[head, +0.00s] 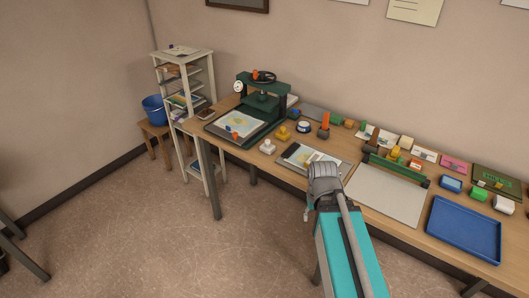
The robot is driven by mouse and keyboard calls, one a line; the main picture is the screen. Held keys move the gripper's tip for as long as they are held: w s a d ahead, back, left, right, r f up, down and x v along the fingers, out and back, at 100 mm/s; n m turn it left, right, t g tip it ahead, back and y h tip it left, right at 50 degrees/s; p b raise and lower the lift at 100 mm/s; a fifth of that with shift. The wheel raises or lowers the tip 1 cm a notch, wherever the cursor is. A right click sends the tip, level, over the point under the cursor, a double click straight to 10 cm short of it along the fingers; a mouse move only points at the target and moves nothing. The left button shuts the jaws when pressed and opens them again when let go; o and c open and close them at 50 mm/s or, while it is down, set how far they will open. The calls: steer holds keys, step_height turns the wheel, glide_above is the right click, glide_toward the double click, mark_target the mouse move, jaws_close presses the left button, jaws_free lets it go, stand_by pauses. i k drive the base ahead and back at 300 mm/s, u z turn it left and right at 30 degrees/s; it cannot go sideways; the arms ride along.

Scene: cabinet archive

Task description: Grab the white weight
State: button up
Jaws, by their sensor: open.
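The white weight (267,147) is a small, pale, knobbed piece. It stands upright near the table's front edge, in front of a similar yellow weight (283,134) and left of a tray with a picture sheet (301,155). My gripper (322,172) is at the front edge of the table, to the right of the white weight and apart from it. It is open, and I see nothing held in it. Its fingertips are mostly hidden by my own wrist.
A green press (262,98) stands behind and left of the weights. A grey board (385,195) and a blue tray (464,230) lie to the right. Several small blocks and cards line the back. A shelf rack (181,80) and a blue bucket (154,109) stand at left.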

mark_target(267, 148)
steer(key=u, duration=0.5)
steer(key=k, duration=1.25)
steer(key=u, duration=0.55)
steer(key=i, duration=1.6)
steer(key=z, duration=0.75)
steer(key=i, duration=0.4)
steer(key=z, duration=0.4)
